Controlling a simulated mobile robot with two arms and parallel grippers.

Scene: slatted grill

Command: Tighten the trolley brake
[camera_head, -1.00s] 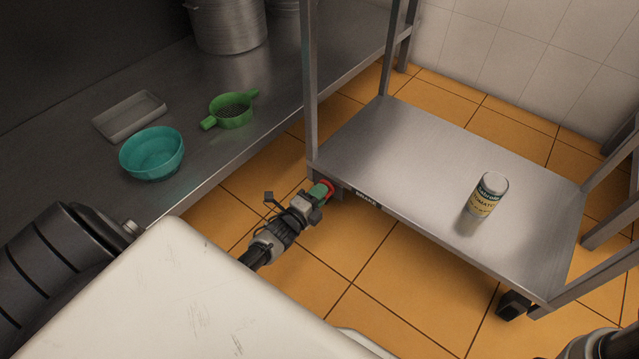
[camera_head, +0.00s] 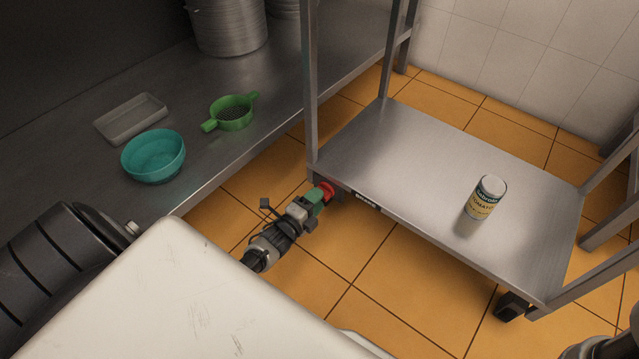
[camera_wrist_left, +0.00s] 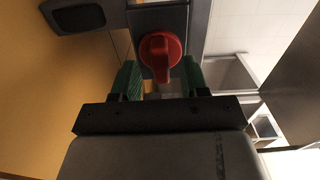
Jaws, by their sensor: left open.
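The trolley (camera_head: 420,175) is a grey metal frame with a low shelf and a dark "BRAKE" label (camera_head: 366,201) on its front edge. The red brake knob (camera_head: 327,190) sits at the shelf's near left corner. My left gripper (camera_head: 314,197), with green fingertips, is right at the knob. In the left wrist view, the red knob (camera_wrist_left: 160,54) has a raised handle pointing down toward my gripper. The green fingers (camera_wrist_left: 160,80) stand open on either side of the handle's lower end, with gaps showing. My right gripper is not clearly visible; only part of an arm shows at the lower right.
A labelled can (camera_head: 485,199) stands on the trolley shelf. The steel counter (camera_head: 205,165) on the left holds a teal bowl (camera_head: 153,156), a green strainer (camera_head: 232,113), a grey tray (camera_head: 131,118) and pots. A caster (camera_head: 512,305) shows under the shelf. Orange floor (camera_head: 385,290) is clear in front.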

